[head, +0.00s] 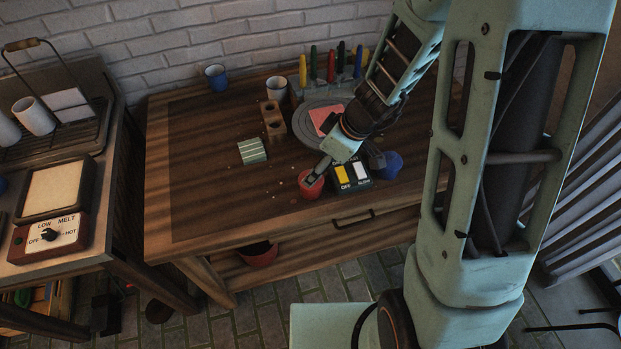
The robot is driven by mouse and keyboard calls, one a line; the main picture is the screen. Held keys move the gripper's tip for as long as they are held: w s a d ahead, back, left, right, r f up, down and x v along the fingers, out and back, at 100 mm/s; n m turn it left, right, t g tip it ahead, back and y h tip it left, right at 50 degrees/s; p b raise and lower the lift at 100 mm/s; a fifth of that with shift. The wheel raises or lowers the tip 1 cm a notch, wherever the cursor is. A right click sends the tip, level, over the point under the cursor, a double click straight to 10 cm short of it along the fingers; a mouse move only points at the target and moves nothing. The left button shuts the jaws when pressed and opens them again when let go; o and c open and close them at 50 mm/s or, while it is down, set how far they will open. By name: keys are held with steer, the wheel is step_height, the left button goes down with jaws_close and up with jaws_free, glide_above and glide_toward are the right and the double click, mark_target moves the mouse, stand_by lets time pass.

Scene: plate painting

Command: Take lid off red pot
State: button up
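The small red pot (311,187) stands near the front edge of the wooden table, left of the switch box. My gripper (315,176) points down and left, with a dark fingertip right over the pot's top. The fingertip hides part of that top, so I cannot tell the lid apart from the pot or whether the finger touches it. The picture is too small to show whether the fingers are open or closed on anything.
A switch box (351,175) with yellow and white switches and a blue pot (391,165) are close on the right. Behind are a round grey turntable (303,121) with a pink plate (326,118), and a wooden block (274,124).

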steer(key=shift+x, duration=3.3)
steer(key=shift+w, duration=0.1)
steer(key=shift+c, duration=0.5)
steer(key=c, duration=1.1)
steer(key=shift+o, duration=0.2)
steer(key=shift+r, duration=0.2)
